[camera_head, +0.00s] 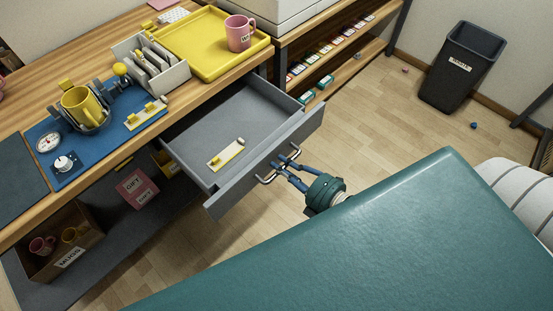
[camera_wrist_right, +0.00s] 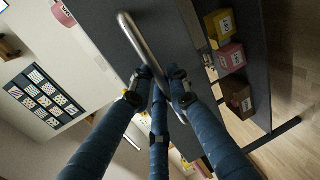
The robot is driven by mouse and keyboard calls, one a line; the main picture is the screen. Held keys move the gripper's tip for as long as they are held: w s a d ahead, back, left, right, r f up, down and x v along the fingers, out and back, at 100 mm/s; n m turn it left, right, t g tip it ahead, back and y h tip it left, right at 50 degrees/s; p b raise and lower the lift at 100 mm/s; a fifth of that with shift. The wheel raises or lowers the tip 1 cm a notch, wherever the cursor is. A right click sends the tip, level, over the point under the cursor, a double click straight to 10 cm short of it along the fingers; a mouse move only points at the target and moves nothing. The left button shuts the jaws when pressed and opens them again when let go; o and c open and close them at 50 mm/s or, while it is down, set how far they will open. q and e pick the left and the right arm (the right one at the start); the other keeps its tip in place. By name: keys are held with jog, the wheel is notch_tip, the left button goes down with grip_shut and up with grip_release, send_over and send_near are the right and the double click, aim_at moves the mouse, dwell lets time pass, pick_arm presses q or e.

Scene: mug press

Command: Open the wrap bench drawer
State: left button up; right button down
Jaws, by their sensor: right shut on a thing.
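The grey wrap bench drawer (camera_head: 240,125) is pulled well out from under the wooden bench top, and its inside shows in the head view. A small yellow-and-white strip (camera_head: 226,155) lies on its floor. The drawer's metal bar handle (camera_head: 266,179) is on its front face. My right gripper (camera_head: 287,163) is at that handle, with its blue fingers shut on the bar. The right wrist view shows the handle (camera_wrist_right: 140,42) passing between the fingertips (camera_wrist_right: 160,82), in front of the dark drawer front. My left gripper is not in view.
On the bench are a yellow tray (camera_head: 192,61) with a pink mug (camera_head: 239,33), a blue mat (camera_head: 95,143) with a yellow mug (camera_head: 80,104) in a press, and a divided rack (camera_head: 150,66). A mug box (camera_head: 60,243) sits below. A black bin (camera_head: 462,66) stands on open floor.

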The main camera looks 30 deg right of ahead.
jog(key=shift+s+d+f, duration=0.15)
jog(key=shift+s+d, duration=0.05)
jog(key=shift+s, duration=0.55)
jog(key=c, duration=1.8)
grip_release()
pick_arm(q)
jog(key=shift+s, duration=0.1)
pick_arm(e)
jog(key=shift+o, duration=0.4)
jog(key=shift+w, duration=0.1)
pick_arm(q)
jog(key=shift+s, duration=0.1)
pick_arm(e)
jog(key=v, duration=1.2)
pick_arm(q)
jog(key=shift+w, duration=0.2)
